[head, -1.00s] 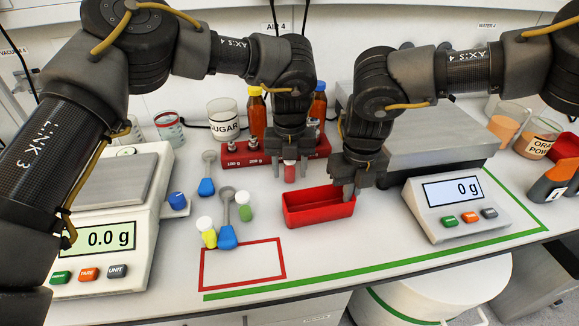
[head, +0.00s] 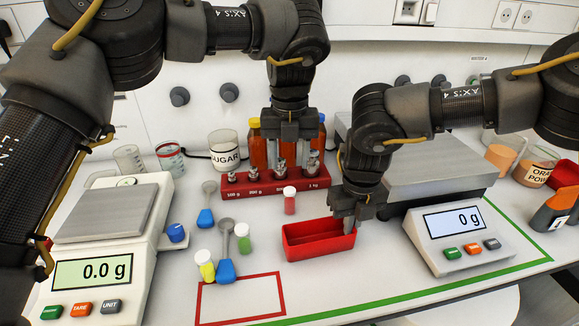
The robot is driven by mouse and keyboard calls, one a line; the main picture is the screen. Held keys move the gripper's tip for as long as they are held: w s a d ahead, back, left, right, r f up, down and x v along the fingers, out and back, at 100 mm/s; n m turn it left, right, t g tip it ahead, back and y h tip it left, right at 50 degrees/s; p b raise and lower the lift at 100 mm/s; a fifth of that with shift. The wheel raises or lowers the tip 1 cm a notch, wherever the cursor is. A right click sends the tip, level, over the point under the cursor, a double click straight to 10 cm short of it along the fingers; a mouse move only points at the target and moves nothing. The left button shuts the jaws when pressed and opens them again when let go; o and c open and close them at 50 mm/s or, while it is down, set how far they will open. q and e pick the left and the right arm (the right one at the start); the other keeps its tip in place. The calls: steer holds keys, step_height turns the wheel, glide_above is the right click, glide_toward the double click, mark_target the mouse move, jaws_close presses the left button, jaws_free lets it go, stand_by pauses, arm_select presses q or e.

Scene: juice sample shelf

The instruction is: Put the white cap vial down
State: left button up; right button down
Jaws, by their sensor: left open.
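A white-capped vial with red contents (head: 290,202) stands upright on the table, just behind the red tray (head: 303,255). My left gripper (head: 290,140) is open and empty above and behind this vial, in front of the weight rack. My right gripper (head: 352,215) points down at the right end of the red tray, with its fingers at the tray's wall. Whether they close on the wall is unclear. Two other white-capped vials, one yellow (head: 205,266) and one green (head: 243,240), stand to the left.
Blue-headed scoops (head: 225,271) lie near the vials. A red outlined square (head: 241,279) is in front. Scales stand left (head: 93,272) and right (head: 463,222). The red weight rack (head: 240,187) and bottles stand behind.

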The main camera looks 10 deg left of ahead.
arm_select(q)
steer(key=shift+o, duration=0.4)
steer(key=shift+r, duration=0.3)
step_height(320, 180, up, 4)
steer(key=m, duration=0.3)
glide_above(290, 190)
steer(key=shift+d+f, duration=0.2)
steer(key=shift+f, duration=1.6)
steer(key=shift+d+f, duration=0.15)
steer(key=shift+f, duration=1.6)
steer(key=f, duration=0.3)
steer(key=a+f, duration=0.1)
steer(key=f, duration=0.1)
steer(key=shift+d, duration=0.1)
jaws_close()
